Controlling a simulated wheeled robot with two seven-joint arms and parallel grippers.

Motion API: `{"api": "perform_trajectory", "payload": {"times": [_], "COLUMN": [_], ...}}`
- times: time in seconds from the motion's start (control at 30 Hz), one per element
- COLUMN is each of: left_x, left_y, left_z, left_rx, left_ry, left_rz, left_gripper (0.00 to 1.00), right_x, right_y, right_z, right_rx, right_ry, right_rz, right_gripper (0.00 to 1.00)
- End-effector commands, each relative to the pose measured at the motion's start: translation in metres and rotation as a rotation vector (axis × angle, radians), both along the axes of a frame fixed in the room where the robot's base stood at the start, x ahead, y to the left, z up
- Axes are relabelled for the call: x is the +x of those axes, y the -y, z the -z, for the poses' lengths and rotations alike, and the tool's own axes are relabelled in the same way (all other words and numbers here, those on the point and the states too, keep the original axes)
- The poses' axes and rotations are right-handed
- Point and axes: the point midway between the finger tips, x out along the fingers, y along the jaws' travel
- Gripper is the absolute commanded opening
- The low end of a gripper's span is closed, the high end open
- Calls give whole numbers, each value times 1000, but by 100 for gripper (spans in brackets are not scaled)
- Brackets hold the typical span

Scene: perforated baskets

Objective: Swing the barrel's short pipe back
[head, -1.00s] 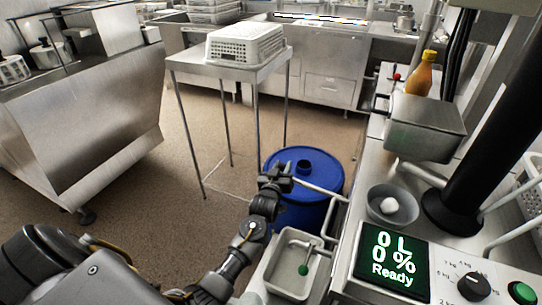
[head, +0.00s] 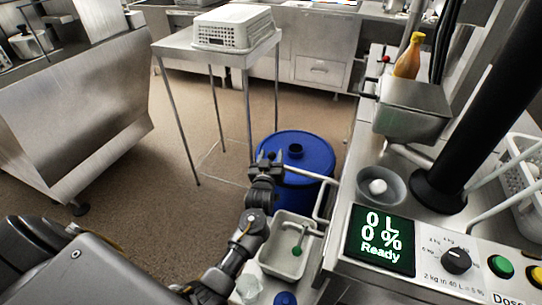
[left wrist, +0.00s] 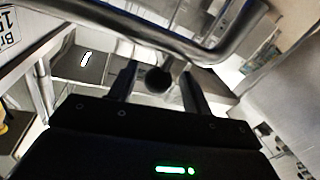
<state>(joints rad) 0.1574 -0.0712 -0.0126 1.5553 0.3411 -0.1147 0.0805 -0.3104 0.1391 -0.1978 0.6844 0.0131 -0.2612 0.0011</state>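The blue barrel (head: 318,153) stands on the floor beside the counter, with a dark round opening in its lid. The short pipe (head: 312,174) is a pale bent tube running from the counter side across the barrel's near part. My left gripper (head: 268,158) is at the barrel's near left edge, by the pipe's free end. In the left wrist view, the two fingers of my left gripper (left wrist: 160,90) stand apart. The pipe's dark round end (left wrist: 158,79) shows between them, with gaps on both sides. I cannot tell how deep it sits. My right gripper is not in view.
A steel counter with a control panel (head: 381,240) is at the right, holding a grey bowl (head: 366,192). A tray (head: 272,257) with a green-ended tool lies beside my left forearm. A steel table (head: 183,45) with a white basket (head: 234,27) stands behind.

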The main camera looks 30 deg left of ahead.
Motion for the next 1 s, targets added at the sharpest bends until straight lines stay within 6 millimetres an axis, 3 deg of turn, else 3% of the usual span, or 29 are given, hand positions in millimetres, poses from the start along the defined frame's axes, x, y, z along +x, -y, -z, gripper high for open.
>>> {"api": "perform_trajectory", "payload": {"times": [0.33,0.73,1.0], "left_x": [-8,-79,-102], "left_y": [3,25,33], "left_z": [0,0,0], "left_rx": [-1,-1,0], "left_ry": [0,-1,1], "left_rz": [1,0,0], "left_gripper": [49,49,49], "right_x": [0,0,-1], "right_y": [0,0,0], "right_z": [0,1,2], "right_rx": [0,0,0], "right_ry": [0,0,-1], "right_rz": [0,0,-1], "right_gripper": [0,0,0]}}
